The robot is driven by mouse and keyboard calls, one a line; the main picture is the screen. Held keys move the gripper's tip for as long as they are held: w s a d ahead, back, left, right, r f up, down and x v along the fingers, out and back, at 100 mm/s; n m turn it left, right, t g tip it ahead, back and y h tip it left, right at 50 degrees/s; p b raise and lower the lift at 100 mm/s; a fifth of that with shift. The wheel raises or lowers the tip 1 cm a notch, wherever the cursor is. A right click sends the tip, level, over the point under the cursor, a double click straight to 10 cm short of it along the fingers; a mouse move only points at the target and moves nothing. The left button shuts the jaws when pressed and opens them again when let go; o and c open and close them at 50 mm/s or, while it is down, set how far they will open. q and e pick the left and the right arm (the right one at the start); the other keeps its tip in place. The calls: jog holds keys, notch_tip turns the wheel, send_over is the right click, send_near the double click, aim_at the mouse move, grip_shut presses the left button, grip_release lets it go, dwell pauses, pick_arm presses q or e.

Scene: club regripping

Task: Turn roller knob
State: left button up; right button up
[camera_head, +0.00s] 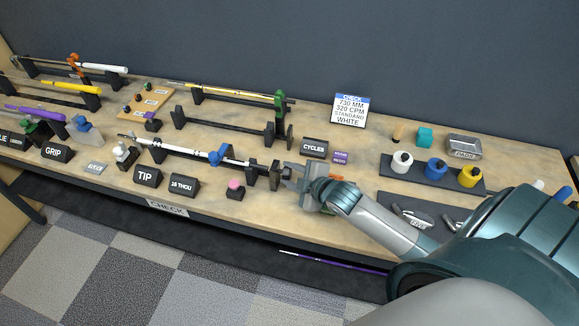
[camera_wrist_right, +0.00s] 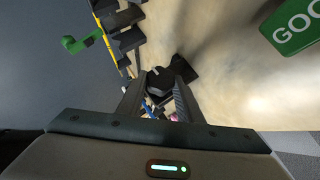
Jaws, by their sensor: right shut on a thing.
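The roller knob (camera_wrist_right: 160,80) is a small dark piece at the right end of the front roller stand (camera_head: 252,172), which carries a black-and-white shaft (camera_head: 185,151) with a blue clamp (camera_head: 217,157). My right gripper (camera_head: 290,175) comes in from the right and is shut on the knob. In the right wrist view its two fingers (camera_wrist_right: 160,98) stand on either side of the knob. The fingers partly hide the knob in the head view. My left gripper is not in view.
A pink-topped block (camera_head: 236,188) stands in front of the stand. Signs for TIP (camera_head: 148,177) and CYCLES (camera_head: 314,148) are nearby. A rear stand (camera_head: 235,130) is behind. White, blue and yellow rolls (camera_head: 436,168) sit on a dark tray at the right.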

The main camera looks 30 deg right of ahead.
jog(key=shift+w+d+r+m+g+y, duration=0.1)
jog(key=shift+d+r+m+g+y, duration=0.1)
jog(key=shift+m+g+y, duration=0.3)
jog(key=shift+d+m+g+y, duration=0.1)
jog(key=shift+m+g+y, duration=0.3)
jog(key=shift+g, duration=0.3)
jog(key=shift+w+m+g+y, duration=0.1)
jog(key=shift+m+g+y, duration=0.2)
jog(key=shift+g+y, duration=0.1)
jog(key=shift+d+f+m+g+y+b, duration=0.1)
jog(key=shift+d+m+g+y+b, duration=0.05)
jog(key=shift+m+g+y+b, duration=0.3)
jog(key=g+y+b, duration=0.1)
jog(key=m+b, duration=0.1)
jog(key=shift+w+f+g+y+b, duration=0.15)
jog(key=shift+w+g+y+b, duration=0.05)
jog(key=shift+g+y+b, duration=0.2)
jog(key=shift+r+m+g+y+b, duration=0.2)
jog(key=shift+m+g+y+b, duration=0.55)
jog(key=shift+b, duration=0.7)
